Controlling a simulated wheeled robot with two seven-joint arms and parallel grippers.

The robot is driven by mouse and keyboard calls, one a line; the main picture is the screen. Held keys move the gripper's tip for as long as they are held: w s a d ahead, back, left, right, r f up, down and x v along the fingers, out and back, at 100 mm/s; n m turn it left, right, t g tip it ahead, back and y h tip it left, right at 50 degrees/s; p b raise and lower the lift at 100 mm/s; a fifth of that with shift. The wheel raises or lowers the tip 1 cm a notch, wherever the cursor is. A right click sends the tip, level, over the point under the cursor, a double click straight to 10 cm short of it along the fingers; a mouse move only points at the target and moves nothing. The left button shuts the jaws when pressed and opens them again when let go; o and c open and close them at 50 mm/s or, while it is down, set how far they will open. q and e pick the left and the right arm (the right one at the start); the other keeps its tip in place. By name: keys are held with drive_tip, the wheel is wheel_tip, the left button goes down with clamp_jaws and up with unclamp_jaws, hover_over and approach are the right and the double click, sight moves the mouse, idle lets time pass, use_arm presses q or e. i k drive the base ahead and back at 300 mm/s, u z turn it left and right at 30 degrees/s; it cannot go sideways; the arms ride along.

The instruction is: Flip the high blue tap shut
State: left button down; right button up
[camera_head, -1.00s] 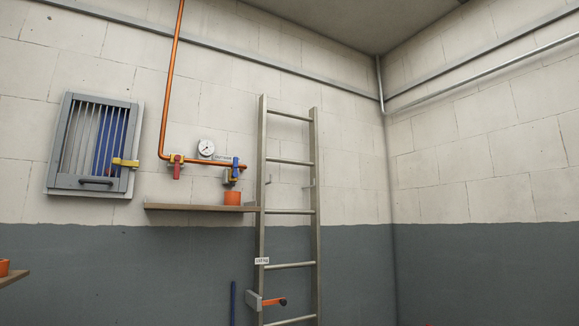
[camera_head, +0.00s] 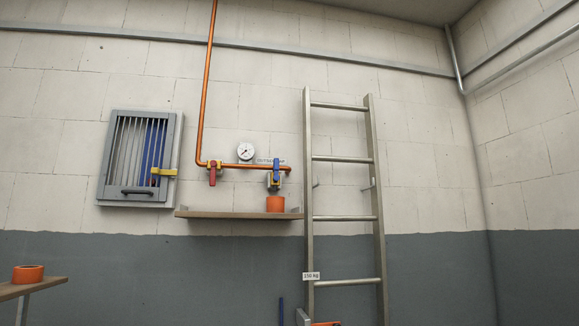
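The blue tap (camera_head: 276,171) sits high on the wall, near the right end of an orange pipe (camera_head: 240,167). Its blue handle looks upright, across the pipe's horizontal run. A red-handled tap (camera_head: 213,173) hangs on the same pipe to its left, its handle pointing down. A round white gauge (camera_head: 245,151) is between and above the two taps. Neither of my grippers shows in the head view.
A wooden shelf (camera_head: 235,215) with an orange pot (camera_head: 275,203) lies under the blue tap. A metal ladder (camera_head: 341,217) leans or stands just right of it. A barred grey cabinet (camera_head: 140,158) hangs at left. Another shelf (camera_head: 50,285) with an orange roll (camera_head: 28,273) is at lower left.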

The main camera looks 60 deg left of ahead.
sight(276, 176)
drive_tip(key=u, duration=0.8)
drive_tip(key=i, duration=0.85)
drive_tip(key=u, duration=0.95)
